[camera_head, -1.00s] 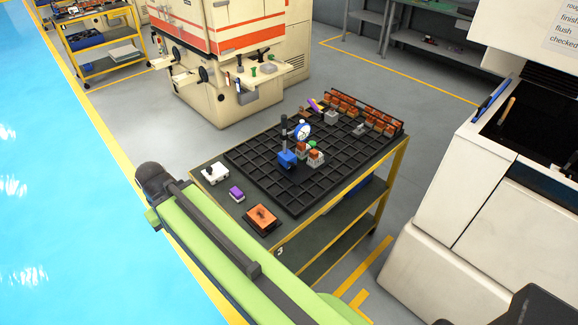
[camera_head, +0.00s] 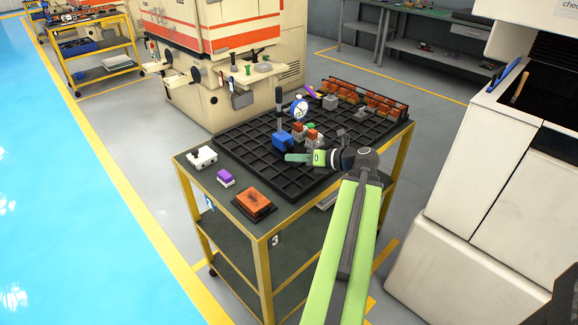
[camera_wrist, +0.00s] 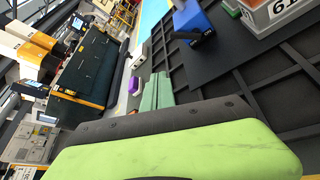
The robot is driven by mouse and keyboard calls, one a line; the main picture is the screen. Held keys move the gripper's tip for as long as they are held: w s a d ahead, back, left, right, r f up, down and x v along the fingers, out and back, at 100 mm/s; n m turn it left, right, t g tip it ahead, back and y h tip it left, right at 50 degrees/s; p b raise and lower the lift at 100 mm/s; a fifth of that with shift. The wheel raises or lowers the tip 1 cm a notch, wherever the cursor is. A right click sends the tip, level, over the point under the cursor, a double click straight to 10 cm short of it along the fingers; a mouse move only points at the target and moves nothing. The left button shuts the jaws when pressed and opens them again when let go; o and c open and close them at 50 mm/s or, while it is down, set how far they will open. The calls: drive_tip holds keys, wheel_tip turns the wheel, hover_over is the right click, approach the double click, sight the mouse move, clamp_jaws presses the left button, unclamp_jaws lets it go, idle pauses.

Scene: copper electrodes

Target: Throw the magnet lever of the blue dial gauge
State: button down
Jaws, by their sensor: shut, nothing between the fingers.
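In the wrist view the green fingers (camera_wrist: 160,78) lie together. The blue base (camera_wrist: 194,20) is beyond them to the upper right, with a black lever (camera_wrist: 188,35) sticking out to the left. A small gap shows between fingers and lever.
Orange-topped grey blocks (camera_head: 312,137) stand close right of the gauge. A row of copper electrodes (camera_head: 365,99) fills a rack at the tray's back. A white block (camera_head: 203,157), a purple block (camera_head: 226,178) and a copper plate (camera_head: 254,201) lie on the cart's front left.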

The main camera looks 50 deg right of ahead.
sight(288, 145)
drive_tip(key=s+d+m, duration=0.1)
drive_tip(key=s+d+m+t+h, duration=0.1)
drive_tip(key=d, duration=0.1)
drive_tip(key=s+d+r+m, duration=0.1)
drive_tip(key=s+m, duration=0.1)
drive_tip(key=shift+d+t+h, duration=0.25)
drive_tip(key=shift+t+h, duration=0.05)
drive_tip(key=b+x, duration=0.2)
drive_tip(key=x, duration=0.8)
drive_tip(key=shift+a+b, duration=0.15)
drive_tip(key=shift+b, duration=0.2)
